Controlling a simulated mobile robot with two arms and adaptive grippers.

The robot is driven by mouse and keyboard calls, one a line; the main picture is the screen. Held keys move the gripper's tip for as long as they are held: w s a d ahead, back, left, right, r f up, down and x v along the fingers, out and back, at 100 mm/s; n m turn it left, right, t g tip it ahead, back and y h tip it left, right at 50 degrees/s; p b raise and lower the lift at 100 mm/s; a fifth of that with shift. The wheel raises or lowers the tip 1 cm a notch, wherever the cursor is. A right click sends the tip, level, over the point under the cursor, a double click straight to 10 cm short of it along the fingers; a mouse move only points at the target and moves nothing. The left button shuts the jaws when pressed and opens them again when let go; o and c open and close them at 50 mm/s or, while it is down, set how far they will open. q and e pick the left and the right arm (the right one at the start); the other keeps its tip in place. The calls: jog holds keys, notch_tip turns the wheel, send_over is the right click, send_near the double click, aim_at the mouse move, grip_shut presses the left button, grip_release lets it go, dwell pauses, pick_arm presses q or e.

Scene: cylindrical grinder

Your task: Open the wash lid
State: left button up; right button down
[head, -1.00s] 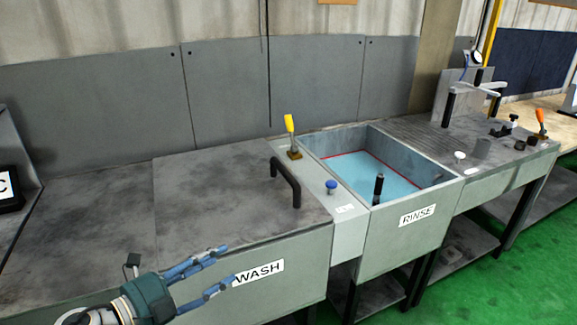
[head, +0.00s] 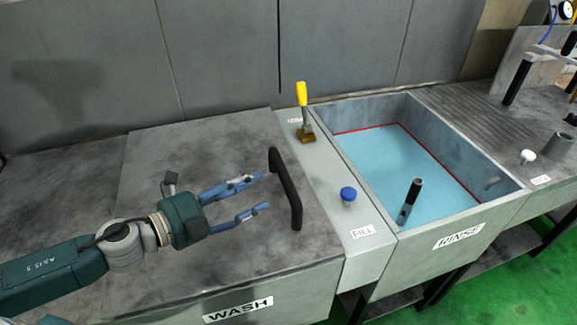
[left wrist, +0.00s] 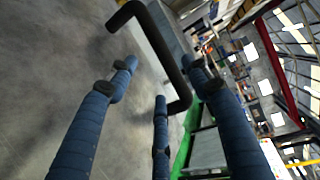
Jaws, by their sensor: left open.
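The wash lid (head: 215,265) is a flat grey panel lying closed over the tank marked WASH. Its black bar handle (head: 287,190) stands near the lid's right edge. My left gripper (head: 262,192) is open and empty above the lid, just left of the handle, with its blue fingers pointing at it. In the left wrist view the handle (left wrist: 160,45) is ahead of the spread fingers (left wrist: 160,108), and one finger overlaps its lower end. I cannot tell any contact with it. My right gripper is not in view.
Right of the lid are a yellow-handled lever (head: 302,96) and a blue FILL knob (head: 348,194). Beyond is the open rinse tank (head: 395,235) with blue liquid and a black-handled part (head: 411,198). A grey panel wall (head: 215,60) stands behind.

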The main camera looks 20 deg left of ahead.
aim_at(283, 177)
pick_arm(q)
jog(key=shift+w+d+r, duration=0.15)
jog(key=shift+w+d, duration=0.3)
jog(key=shift+w, duration=0.05)
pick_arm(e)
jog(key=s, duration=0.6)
pick_arm(q)
jog(key=shift+w+d+p, duration=0.2)
jog(key=shift+w+p, duration=0.1)
jog(key=shift+w, duration=0.05)
jog(key=p+x, duration=0.2)
jog(key=x, duration=0.1)
jog(key=shift+w, duration=0.2)
jog(key=shift+f+p+x, duration=0.15)
jog(key=shift+p+x, duration=0.3)
jog(key=shift+x, duration=0.75)
jog(key=shift+f+p+x, duration=0.15)
jog(key=shift+p+x, duration=0.3)
jog(key=shift+x, duration=0.75)
jog(key=shift+d+f, duration=0.1)
jog(key=shift+c, duration=1.4)
grip_shut()
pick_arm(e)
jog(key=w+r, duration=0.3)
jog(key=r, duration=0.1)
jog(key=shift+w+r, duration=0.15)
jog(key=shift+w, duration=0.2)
